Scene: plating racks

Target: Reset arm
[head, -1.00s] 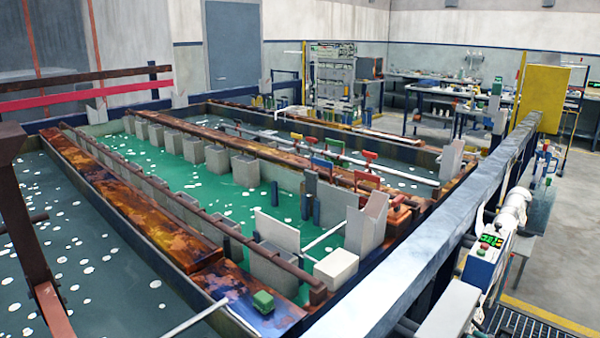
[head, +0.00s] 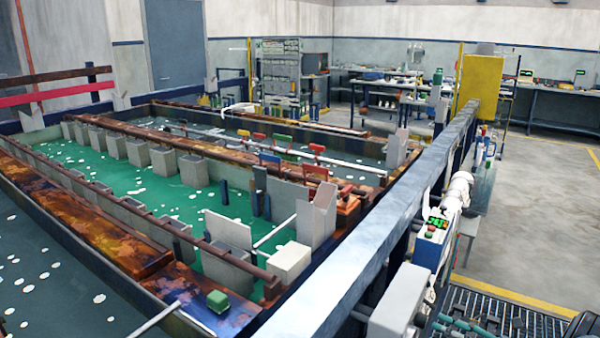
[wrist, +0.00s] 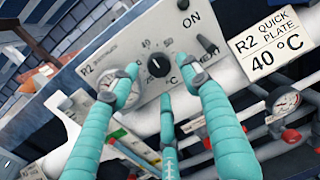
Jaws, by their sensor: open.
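In the wrist view, my gripper (wrist: 158,82) shows as three teal fingers spread apart. They are open and empty, with a black round knob (wrist: 158,65) seen between the fingertips. The knob sits on a grey control panel (wrist: 120,52) marked R2, with a temperature scale around it. I cannot tell whether a fingertip touches the knob or the panel. A small black switch (wrist: 207,44) by the word ON is on the right of the panel. A round gauge (wrist: 118,118) is partly hidden behind the left finger. I cannot make out my gripper in the head view.
A white label (wrist: 275,45) reading R2 quick plate 40 °C and a pressure gauge (wrist: 286,100) are close on the right. In the head view, a long blue-grey rail (head: 385,205) runs beside the green tank (head: 125,185). Open floor (head: 540,220) lies at right.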

